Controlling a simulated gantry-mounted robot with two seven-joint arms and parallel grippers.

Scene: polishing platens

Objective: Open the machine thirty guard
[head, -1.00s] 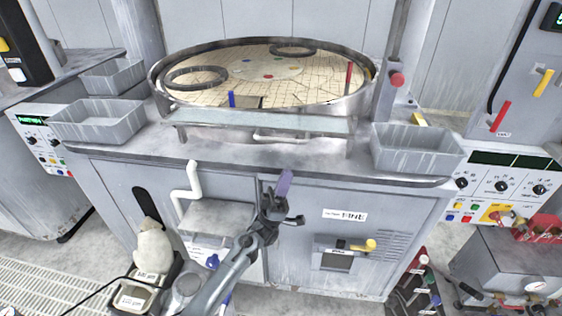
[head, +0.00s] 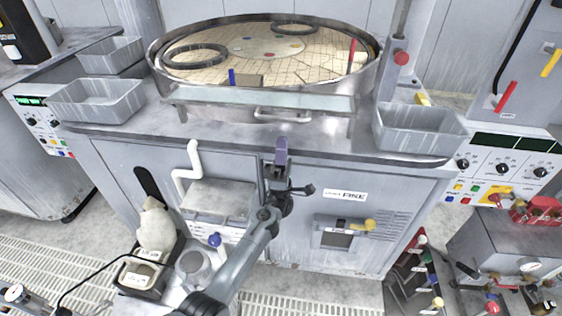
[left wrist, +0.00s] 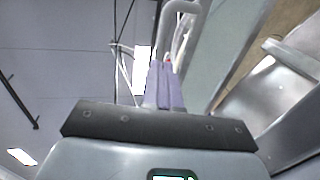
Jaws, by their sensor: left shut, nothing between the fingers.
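The guard (head: 215,98) is a long, pale grey-green panel across the front of the round polishing platen (head: 225,62). Its light grey bar handle (head: 283,117) is on the front, right of the middle. The guard appears lowered, lying across the front rim. My left gripper (head: 281,152) is shut and empty, with its purple-grey fingers pointing up just below the handle in the head view. A gap shows between fingertips and handle. The fingers also show in the left wrist view (left wrist: 165,85), near a pale curved bar that I cannot identify for sure. My right gripper is not in view.
Grey bins stand left (head: 98,100) and right (head: 418,130) of the platen. A white bent pipe (head: 188,165) rises left of my left arm. A yellow-handled fitting (head: 369,225) is on the cabinet front (head: 300,235). A control panel (head: 500,165) is at the right.

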